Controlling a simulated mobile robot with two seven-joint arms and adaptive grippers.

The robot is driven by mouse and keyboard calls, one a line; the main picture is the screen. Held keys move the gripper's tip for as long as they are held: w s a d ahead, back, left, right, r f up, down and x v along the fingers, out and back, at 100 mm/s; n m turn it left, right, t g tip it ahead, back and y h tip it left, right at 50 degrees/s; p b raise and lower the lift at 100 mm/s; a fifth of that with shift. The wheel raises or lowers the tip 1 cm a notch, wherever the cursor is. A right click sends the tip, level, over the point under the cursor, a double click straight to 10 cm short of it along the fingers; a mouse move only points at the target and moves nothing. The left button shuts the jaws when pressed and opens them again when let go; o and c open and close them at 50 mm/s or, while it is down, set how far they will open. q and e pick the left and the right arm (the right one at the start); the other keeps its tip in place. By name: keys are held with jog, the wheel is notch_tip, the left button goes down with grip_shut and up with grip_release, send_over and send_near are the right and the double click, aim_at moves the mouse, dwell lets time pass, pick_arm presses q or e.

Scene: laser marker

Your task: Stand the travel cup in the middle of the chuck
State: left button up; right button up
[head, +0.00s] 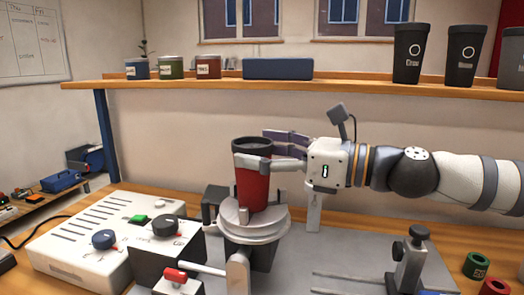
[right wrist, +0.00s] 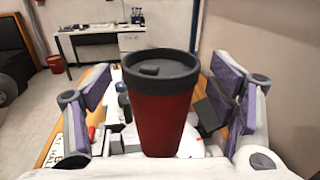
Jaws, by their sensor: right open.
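The red travel cup (head: 252,188) with its dark lid stands upright on the round grey chuck (head: 276,226), close to its middle as far as the head view shows. Its base is partly hidden by a small chuck jaw. My right gripper (head: 251,148) comes in from the right at the height of the cup's upper part, with its fingers on either side. In the right wrist view the cup (right wrist: 160,115) sits between the purple-padded fingers, with a gap on both sides, so the gripper is open. My left gripper is not in view.
A control box (head: 80,245) with knobs stands left of the chuck, and a red-tipped lever (head: 176,275) in front. A clamp-like post (head: 410,255) and small rings (head: 477,265) are at the right. A shelf (head: 200,80) with dark cups (head: 410,52) runs behind.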

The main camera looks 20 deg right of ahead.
jog(key=shift+s+r, duration=0.1)
jog(key=shift+r, duration=0.3)
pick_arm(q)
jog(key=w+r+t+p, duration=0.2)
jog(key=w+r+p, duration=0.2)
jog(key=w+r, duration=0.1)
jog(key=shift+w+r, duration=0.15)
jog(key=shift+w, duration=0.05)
pick_arm(e)
jog(key=v, duration=1.2)
jog(key=shift+f, duration=0.2)
